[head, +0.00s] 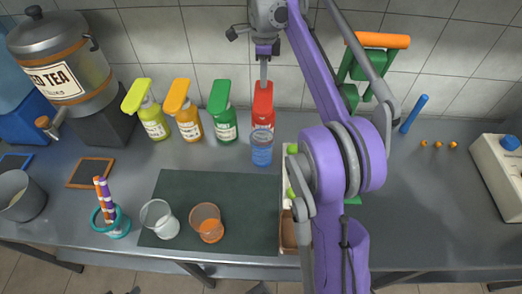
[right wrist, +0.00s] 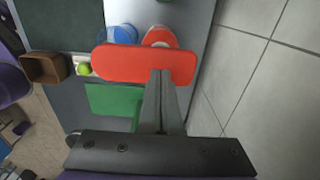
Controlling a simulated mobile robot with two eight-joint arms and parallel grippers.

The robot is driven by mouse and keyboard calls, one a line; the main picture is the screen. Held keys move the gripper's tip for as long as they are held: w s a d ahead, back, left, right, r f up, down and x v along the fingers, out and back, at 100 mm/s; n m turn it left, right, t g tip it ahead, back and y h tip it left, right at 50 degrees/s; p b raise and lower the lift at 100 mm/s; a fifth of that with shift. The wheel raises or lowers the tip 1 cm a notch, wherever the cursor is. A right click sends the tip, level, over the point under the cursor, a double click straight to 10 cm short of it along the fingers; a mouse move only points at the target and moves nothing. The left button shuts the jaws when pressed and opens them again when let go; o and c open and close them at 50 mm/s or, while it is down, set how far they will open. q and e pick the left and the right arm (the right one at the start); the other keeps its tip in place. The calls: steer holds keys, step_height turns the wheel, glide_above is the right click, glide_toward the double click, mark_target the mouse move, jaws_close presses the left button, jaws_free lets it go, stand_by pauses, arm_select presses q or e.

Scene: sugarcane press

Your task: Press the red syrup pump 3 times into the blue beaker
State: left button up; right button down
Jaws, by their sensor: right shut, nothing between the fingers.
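The red syrup pump (head: 263,117) stands at the back of the counter, at the right end of the pump row. Its red head also shows in the right wrist view (right wrist: 125,63). The blue beaker (head: 262,152) stands just in front of the red pump, under its spout side; part of it shows beyond the red head in the right wrist view (right wrist: 122,34). My right gripper (head: 263,82) is shut and empty, pointing down, its fingertips at the top of the red head. I cannot tell whether they touch it. My left gripper is not in view.
Green (head: 223,120), orange (head: 187,118) and yellow (head: 152,118) pumps stand to the left. A clear glass (head: 160,219) and an orange glass (head: 207,223) stand on the dark mat (head: 185,187). A green press with an orange handle (head: 383,41) stands right.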

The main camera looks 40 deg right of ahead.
mark_target(264, 90)
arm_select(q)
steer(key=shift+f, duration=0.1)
arm_select(e)
steer(key=shift+f, duration=0.15)
steer(key=shift+f+b, duration=1.1)
steer(key=shift+f, duration=1)
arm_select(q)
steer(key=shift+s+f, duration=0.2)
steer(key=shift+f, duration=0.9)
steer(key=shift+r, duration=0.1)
arm_select(e)
steer(key=shift+r, duration=0.15)
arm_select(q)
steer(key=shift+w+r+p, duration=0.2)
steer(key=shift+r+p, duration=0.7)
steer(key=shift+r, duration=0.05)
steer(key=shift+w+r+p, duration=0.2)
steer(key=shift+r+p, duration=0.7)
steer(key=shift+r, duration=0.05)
arm_select(e)
steer(key=shift+r, duration=2.1)
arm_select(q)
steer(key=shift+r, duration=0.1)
arm_select(e)
steer(key=shift+r, duration=0.1)
